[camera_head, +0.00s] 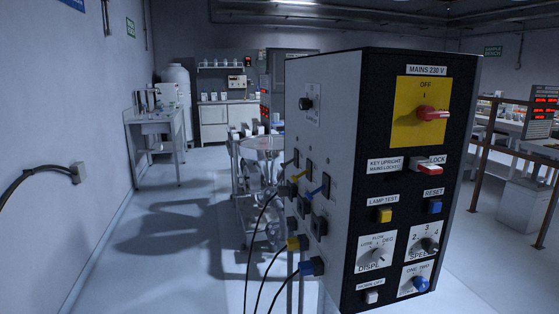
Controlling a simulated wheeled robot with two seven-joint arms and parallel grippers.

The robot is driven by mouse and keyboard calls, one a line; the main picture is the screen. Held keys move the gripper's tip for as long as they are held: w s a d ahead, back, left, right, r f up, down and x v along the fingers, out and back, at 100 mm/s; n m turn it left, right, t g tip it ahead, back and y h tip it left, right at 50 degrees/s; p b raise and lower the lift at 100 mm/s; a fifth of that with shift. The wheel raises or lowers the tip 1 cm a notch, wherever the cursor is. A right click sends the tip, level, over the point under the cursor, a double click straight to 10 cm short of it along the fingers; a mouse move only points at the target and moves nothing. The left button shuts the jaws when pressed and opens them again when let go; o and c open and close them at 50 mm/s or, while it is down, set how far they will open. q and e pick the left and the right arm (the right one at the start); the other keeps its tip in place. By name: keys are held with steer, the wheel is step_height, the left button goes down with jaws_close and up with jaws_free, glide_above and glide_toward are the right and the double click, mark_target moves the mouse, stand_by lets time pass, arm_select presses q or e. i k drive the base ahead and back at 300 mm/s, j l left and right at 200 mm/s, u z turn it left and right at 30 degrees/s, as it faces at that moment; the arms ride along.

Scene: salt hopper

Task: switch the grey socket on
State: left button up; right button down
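A tall control cabinet (411,120) with a black front and pale left side stands close in front, right of the middle. Its side carries several dark sockets and switches, seen at a steep angle. A dark plug (290,189) with a black cable sits at the panel's far edge. A yellow plug (297,243) and a blue plug (312,267) sit lower, each with a black cable. A blue lever (317,191) sticks out above them. I cannot tell surely which socket is the grey one or its switch position. Neither gripper is in view.
The front has a red rotary handle (432,113) on a yellow plate, a key lock (430,168), buttons and knobs. A glass and metal machine (262,165) stands behind the cabinet. A railing (475,165) is at right. Floor at left is clear up to a side table (155,117).

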mark_target(283, 165)
steer(key=i+j+z, duration=0.1)
steer(key=i+j, duration=0.85)
steer(key=i+j+z, duration=0.15)
steer(key=i+j, duration=0.75)
steer(key=j, duration=0.1)
